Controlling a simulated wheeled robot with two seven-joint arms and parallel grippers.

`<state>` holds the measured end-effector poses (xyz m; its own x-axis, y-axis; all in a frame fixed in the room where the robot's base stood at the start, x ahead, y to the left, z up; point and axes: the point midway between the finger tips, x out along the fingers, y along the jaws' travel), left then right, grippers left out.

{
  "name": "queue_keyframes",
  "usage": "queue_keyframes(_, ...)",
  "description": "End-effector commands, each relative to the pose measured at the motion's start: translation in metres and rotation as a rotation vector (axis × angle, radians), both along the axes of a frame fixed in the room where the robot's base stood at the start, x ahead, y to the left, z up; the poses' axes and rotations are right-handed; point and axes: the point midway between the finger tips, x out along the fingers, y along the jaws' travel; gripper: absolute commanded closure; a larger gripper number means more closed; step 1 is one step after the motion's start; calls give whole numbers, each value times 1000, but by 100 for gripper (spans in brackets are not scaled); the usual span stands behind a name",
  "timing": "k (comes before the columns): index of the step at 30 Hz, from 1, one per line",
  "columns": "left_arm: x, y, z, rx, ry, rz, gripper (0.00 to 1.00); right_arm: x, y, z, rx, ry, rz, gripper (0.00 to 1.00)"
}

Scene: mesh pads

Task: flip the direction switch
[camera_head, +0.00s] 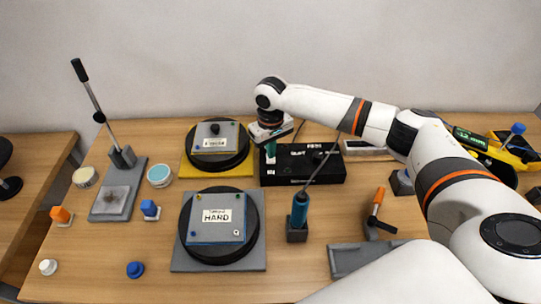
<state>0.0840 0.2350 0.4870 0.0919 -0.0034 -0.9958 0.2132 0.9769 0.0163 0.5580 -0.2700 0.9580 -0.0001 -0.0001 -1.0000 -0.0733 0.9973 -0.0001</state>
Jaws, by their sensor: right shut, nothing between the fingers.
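My right gripper (270,147) reaches over from the right and points down at the left end of a black box (325,176) with small white lettering. Its fingers are shut and hold nothing. A teal-green piece shows at the fingertips; I cannot tell whether it is part of the gripper or of the box. The box's left end is partly hidden by the gripper. I cannot make out the direction switch or its position for certain. My left gripper is not in view.
A "HARD" plate (216,215) lies on a black disc in front, with another plate (215,142) behind. A tall lever (96,103) stands left. A blue-handled stick (299,210) and an orange-handled lever (376,205) stand in front of the box. Small knobs lie at front left.

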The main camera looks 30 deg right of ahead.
Motion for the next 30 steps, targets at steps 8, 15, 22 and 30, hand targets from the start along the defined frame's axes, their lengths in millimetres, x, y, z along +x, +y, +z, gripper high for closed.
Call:
queue_keyframes(8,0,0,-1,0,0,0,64,0,0,-4,1,0,0,100)
queue_keyframes(15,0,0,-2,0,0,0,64,0,0,-8,1,0,0,100)
queue_keyframes(22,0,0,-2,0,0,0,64,0,0,-12,1,1,0,100)
queue_keyframes(30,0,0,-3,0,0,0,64,0,0,-16,1,0,0,100)
